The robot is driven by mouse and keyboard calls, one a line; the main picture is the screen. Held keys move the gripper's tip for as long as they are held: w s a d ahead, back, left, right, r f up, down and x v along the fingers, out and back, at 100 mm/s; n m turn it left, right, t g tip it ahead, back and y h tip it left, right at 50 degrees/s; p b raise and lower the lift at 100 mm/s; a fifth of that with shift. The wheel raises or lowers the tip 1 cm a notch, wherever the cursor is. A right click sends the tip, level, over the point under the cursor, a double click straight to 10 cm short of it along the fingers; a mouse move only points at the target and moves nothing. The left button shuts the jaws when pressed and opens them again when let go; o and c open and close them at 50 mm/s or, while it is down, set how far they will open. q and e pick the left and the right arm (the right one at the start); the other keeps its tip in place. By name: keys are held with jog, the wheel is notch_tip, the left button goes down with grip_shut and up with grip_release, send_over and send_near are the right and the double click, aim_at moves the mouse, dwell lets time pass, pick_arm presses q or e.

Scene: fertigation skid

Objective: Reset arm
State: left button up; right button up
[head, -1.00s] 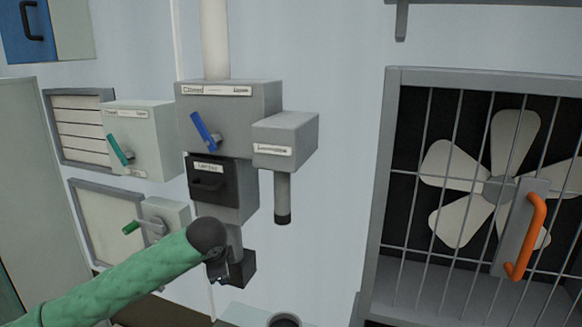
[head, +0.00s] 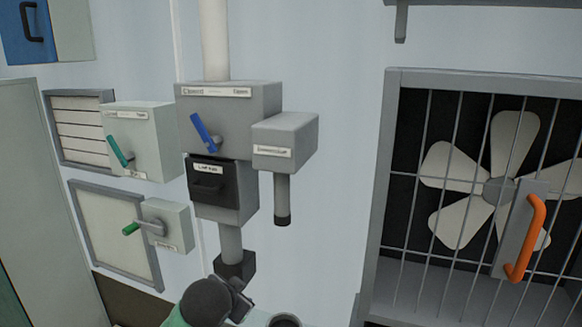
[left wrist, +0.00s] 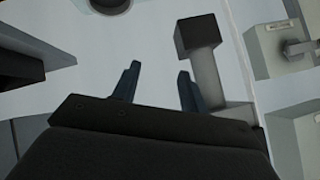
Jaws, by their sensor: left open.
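My left gripper (head: 238,297) is low in the head view, below the grey valve unit, at the end of my green-sleeved arm. In the left wrist view its two dark fingers (left wrist: 157,84) stand apart with nothing between them. The grey valve unit (head: 240,108) on the wall carries a blue lever (head: 205,131). Its lower pipe ends in a dark square block (head: 236,266) close to my gripper. That block also shows beyond the fingers in the left wrist view (left wrist: 198,34). My right gripper is not in view.
Grey boxes with a teal lever (head: 120,150) and a green-tipped lever (head: 138,228) are on the wall at left. A barred fan cage (head: 378,205) with an orange handle (head: 526,238) stands at right. A round cup-like opening (head: 285,321) is at the bottom edge.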

pick_arm(q)
jog(key=s+f+n+g, duration=0.2)
jog(key=s+f+g, duration=0.2)
jog(key=s+f, duration=1)
jog(key=s+a+f+n+g, duration=0.1)
jog(key=s+f+n+g, duration=0.2)
jog(key=s+f, duration=1.1)
jog(key=s, duration=0.6)
jog(key=shift+s+f+g, duration=0.25)
jog(key=shift+s+g, duration=0.15)
